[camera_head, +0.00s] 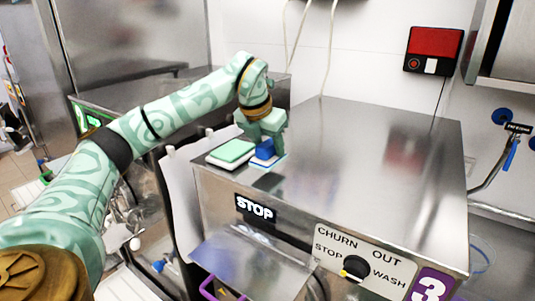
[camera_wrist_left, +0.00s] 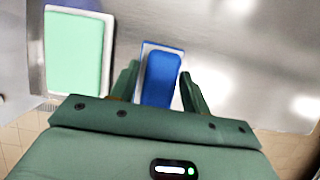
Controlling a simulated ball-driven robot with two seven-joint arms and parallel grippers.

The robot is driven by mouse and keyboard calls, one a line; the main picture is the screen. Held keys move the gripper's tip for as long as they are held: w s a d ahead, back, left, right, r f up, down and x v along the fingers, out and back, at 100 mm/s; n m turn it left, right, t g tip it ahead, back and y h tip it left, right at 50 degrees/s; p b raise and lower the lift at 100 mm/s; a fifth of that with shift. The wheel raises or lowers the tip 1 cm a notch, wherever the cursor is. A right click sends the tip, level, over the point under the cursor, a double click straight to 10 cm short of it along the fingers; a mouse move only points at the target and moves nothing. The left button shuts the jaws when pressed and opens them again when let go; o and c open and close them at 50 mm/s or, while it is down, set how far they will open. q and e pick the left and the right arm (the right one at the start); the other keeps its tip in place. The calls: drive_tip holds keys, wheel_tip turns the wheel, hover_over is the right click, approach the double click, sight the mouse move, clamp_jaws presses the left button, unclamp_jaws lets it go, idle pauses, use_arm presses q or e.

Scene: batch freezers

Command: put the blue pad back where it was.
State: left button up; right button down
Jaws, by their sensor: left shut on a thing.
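The blue pad (camera_head: 265,149) is at the front left corner of the steel machine top, over a white-edged base (camera_head: 258,163). In the left wrist view the blue pad (camera_wrist_left: 160,78) lies between the two green fingers, its long side pointing away from the palm, with a pale rim around it. My left gripper (camera_head: 264,143) comes down from above and is shut on the blue pad; its fingers partly hide the pad in the head view. I cannot tell whether the pad touches the base. My right gripper is not in view.
A green pad (camera_head: 231,151) in a white tray lies just left of the blue one; it also shows in the left wrist view (camera_wrist_left: 73,52). The steel top (camera_head: 370,150) is clear to the right. A dial (camera_head: 355,268) is on the machine's front. A red-and-black box (camera_head: 433,50) hangs on the wall.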

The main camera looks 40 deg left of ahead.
use_arm(q)
wheel_tip(320, 180, down, 3)
drive_tip(key=shift+r, duration=0.2)
drive_tip(key=shift+a, duration=0.15)
drive_tip(key=shift+s, duration=0.1)
drive_tip(key=shift+f, duration=0.15)
drive_tip(key=o, duration=0.9)
drive_tip(key=p+v, duration=0.1)
drive_tip(key=v, duration=1.1)
